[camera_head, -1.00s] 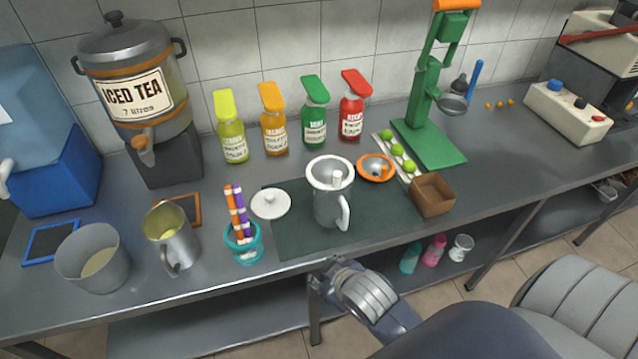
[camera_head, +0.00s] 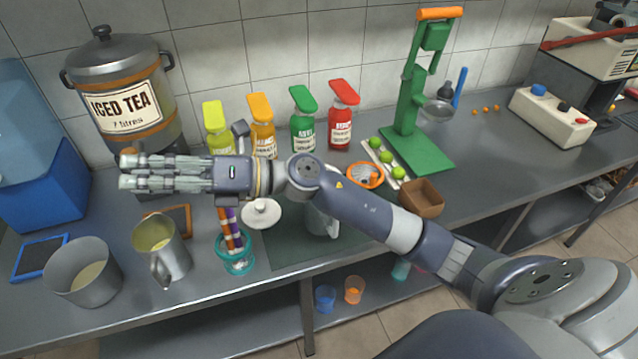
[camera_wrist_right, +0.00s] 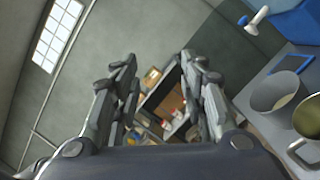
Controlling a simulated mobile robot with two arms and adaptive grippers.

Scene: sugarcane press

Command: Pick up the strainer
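A round orange-rimmed piece with a grey inside (camera_head: 364,176), which looks like a strainer, lies on the counter right of my forearm. My forearm partly covers the pitcher (camera_head: 322,222) beside it. My right gripper (camera_head: 126,172) reaches left across the counter in front of the iced tea dispenser, away from the orange-rimmed piece. In the right wrist view its fingers (camera_wrist_right: 163,78) stand apart with nothing between them. My left gripper is out of view.
Several syrup bottles (camera_head: 303,128) stand along the wall. A brown box (camera_head: 421,199) stands right of the dark mat.

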